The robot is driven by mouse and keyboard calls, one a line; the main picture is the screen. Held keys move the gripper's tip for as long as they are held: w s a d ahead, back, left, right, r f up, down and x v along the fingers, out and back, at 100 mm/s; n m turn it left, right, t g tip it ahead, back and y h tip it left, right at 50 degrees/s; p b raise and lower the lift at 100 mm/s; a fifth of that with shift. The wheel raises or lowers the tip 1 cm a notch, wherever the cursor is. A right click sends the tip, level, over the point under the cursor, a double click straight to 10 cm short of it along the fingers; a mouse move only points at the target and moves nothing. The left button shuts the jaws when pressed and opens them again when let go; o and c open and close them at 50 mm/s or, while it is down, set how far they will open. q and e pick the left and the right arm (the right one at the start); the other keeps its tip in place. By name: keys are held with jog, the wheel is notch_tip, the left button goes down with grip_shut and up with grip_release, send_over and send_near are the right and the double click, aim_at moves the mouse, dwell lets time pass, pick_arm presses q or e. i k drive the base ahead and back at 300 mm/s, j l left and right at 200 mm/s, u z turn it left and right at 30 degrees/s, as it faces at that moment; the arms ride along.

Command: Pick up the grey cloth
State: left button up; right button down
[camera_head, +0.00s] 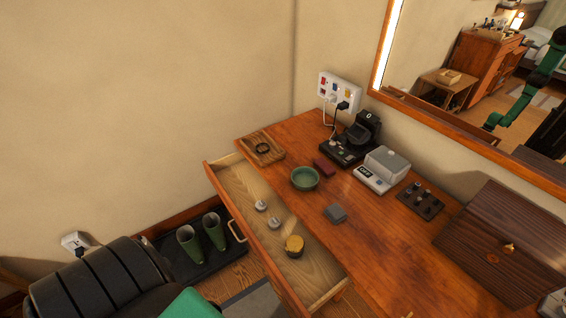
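A small grey folded square, which looks like the grey cloth (335,213), lies flat on the wooden desk top (370,235), near the edge above the open drawer. Nothing covers it. Neither of my grippers shows directly in the head view. A green piece at the bottom edge looks like part of my own arm. The mirror at the upper right reflects a green and black arm, too small to read a gripper state.
The drawer (224,180) stands open, holding a yellow-topped round item (294,245) and two small pale items. Near the cloth are a green bowl (305,178), a dark red block (324,167), a grey-lidded scale (382,170) and a dark tray (420,201). A wooden box (500,240) stands right.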

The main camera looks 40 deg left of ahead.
aim_at(334, 212)
jog(key=k+j+z, duration=0.2)
jog(key=j+z, duration=0.25)
jog(key=k+j+z, duration=0.6)
jog(key=z, duration=0.25)
